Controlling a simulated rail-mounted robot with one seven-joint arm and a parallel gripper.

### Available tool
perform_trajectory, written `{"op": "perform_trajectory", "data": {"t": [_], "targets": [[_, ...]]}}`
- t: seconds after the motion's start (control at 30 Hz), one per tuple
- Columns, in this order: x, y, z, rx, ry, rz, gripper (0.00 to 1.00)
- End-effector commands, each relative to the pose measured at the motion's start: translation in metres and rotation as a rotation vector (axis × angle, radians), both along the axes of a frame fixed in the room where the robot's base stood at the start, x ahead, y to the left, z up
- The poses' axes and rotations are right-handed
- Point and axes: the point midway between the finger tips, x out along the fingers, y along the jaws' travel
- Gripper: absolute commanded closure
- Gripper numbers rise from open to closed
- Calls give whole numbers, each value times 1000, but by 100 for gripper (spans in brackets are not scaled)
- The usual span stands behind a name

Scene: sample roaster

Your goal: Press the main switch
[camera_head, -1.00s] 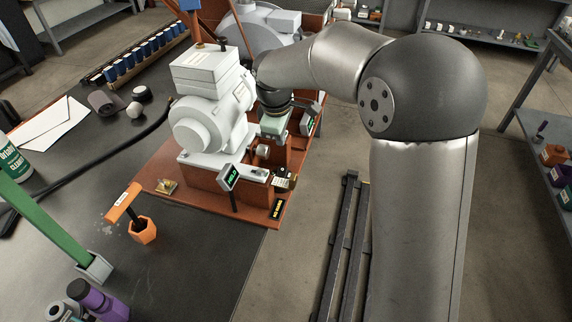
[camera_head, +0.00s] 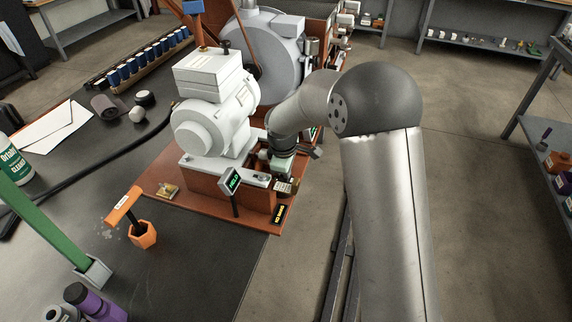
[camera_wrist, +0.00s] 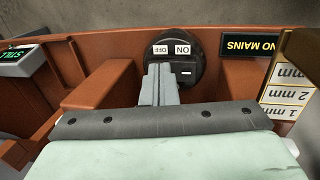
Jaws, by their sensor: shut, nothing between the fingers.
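The main switch (camera_wrist: 186,62) is a round black plate on the brown wooden base, with white OFF and ON labels and a black rocker, in the upper middle of the wrist view. The labels read upside down. My gripper (camera_wrist: 160,72) is shut and empty. Its grey fingertips lie over the lower left of the switch plate, just below the OFF label, and cover part of it. I cannot tell whether they touch. In the head view, my gripper (camera_head: 283,147) is beside the white machine, low over the base; the switch is not clearly visible there.
A NO MAINS sign (camera_wrist: 250,44) sits right of the switch, next to a stack of millimetre-marked blocks (camera_wrist: 288,95). A green-lettered display (camera_head: 232,181) stands at the base's front. The white machine (camera_head: 212,115) stands left of my gripper.

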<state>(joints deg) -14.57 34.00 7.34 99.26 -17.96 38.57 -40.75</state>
Motion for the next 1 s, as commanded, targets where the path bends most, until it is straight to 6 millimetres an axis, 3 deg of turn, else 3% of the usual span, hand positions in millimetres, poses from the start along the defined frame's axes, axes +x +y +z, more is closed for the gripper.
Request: {"op": "perform_trajectory", "data": {"t": [0.53,1.0], "targets": [[5,-3,-1,19,80,-6,100],[-5,1,-7,14,74,0,100]]}}
